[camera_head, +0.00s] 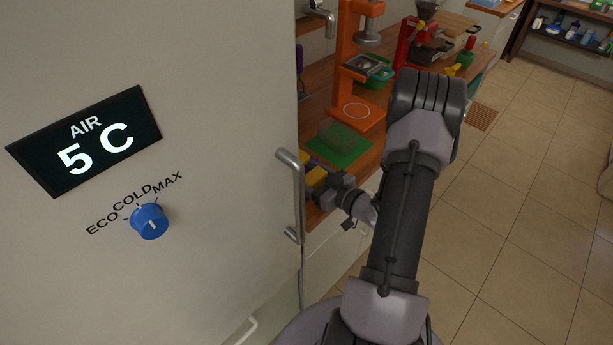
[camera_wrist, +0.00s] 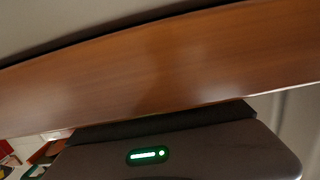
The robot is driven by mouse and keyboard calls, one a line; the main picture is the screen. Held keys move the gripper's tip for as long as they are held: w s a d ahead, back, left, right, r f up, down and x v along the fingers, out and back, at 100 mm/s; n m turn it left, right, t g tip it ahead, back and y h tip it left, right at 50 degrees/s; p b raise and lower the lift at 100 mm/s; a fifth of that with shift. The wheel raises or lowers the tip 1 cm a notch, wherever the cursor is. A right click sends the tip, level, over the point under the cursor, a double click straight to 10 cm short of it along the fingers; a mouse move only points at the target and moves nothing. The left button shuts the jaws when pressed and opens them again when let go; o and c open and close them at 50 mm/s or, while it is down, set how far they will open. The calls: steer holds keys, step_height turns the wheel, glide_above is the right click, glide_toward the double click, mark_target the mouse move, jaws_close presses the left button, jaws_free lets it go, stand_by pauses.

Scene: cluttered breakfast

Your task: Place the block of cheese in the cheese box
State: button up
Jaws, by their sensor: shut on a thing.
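My gripper (camera_head: 314,181) is beside the wooden counter's edge, just right of the fridge handle. It is shut on a small yellow block (camera_head: 316,172), which looks like the block of cheese and is partly hidden by the fingers and the fridge. In the wrist view only the dark gripper body with a green light (camera_wrist: 148,155) shows; fingers and block are out of sight there. I cannot pick out the cheese box for certain. A clear, dome-like container (camera_head: 338,132) stands on a green mat (camera_head: 347,150) behind the gripper.
The large fridge (camera_head: 200,260) fills the left, its door shut, with a metal handle (camera_head: 298,195) close to my gripper. An orange coffee machine (camera_head: 345,60) stands on the wooden counter (camera_wrist: 160,65) behind. The tiled floor (camera_head: 520,220) at right is clear.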

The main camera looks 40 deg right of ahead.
steer(key=shift+f, duration=0.2)
steer(key=o, duration=1.5)
steer(key=shift+c, duration=0.2)
steer(key=shift+r, duration=0.2)
steer(key=shift+s+r, duration=0.1)
steer(key=shift+s, duration=0.25)
steer(key=s+r+p, duration=0.1)
steer(key=s+p, duration=0.2)
steer(key=s, duration=0.8)
steer(key=shift+d+r, duration=0.3)
steer(key=shift+d, duration=0.15)
steer(key=shift+s, duration=0.1)
